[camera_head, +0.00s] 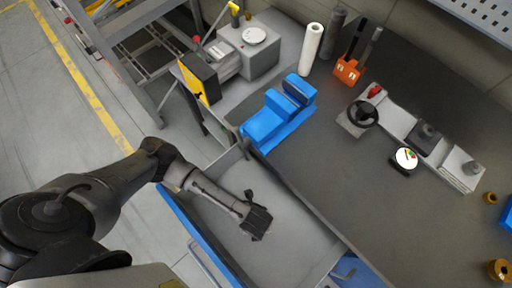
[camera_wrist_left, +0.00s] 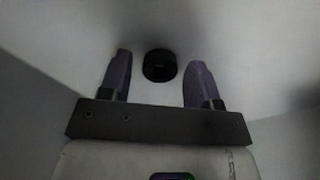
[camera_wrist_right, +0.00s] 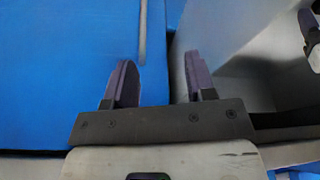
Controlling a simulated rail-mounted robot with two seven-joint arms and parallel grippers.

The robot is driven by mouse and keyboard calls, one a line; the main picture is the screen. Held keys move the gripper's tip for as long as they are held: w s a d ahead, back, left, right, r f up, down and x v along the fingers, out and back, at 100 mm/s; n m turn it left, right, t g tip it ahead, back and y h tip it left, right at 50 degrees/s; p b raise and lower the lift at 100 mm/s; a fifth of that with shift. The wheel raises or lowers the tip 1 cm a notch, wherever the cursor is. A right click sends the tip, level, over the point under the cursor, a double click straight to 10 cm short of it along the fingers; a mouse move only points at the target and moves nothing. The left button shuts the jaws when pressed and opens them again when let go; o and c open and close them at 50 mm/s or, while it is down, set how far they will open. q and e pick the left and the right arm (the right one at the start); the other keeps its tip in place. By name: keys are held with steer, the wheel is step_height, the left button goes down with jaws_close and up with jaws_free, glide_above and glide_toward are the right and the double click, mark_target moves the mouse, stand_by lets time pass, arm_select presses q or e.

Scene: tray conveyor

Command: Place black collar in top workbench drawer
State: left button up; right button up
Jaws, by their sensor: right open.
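The top workbench drawer (camera_head: 300,240) is pulled open, with a pale grey inside and a blue front. My left gripper (camera_head: 257,222) reaches down into it. In the left wrist view the black collar (camera_wrist_left: 160,65), a small dark ring, lies on the pale drawer floor. It sits between and just beyond the spread fingers of my left gripper (camera_wrist_left: 159,80), touching neither. In the head view the collar cannot be made out. My right gripper (camera_wrist_right: 157,80) is open and empty in the right wrist view, beside a blue panel and the open drawer; it is outside the head view.
The workbench top (camera_head: 310,165) beside the drawer holds a blue vise (camera_head: 275,122), an orange tool holder (camera_head: 347,71), a white roll (camera_head: 311,50) and a grey fixture with a black handwheel (camera_head: 362,115). The drawer walls stand close around my left gripper.

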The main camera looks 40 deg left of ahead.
arm_select(q)
steer(key=shift+r, duration=0.2)
step_height(320, 180, up, 12)
steer(key=p, duration=0.4)
stand_by(0.5)
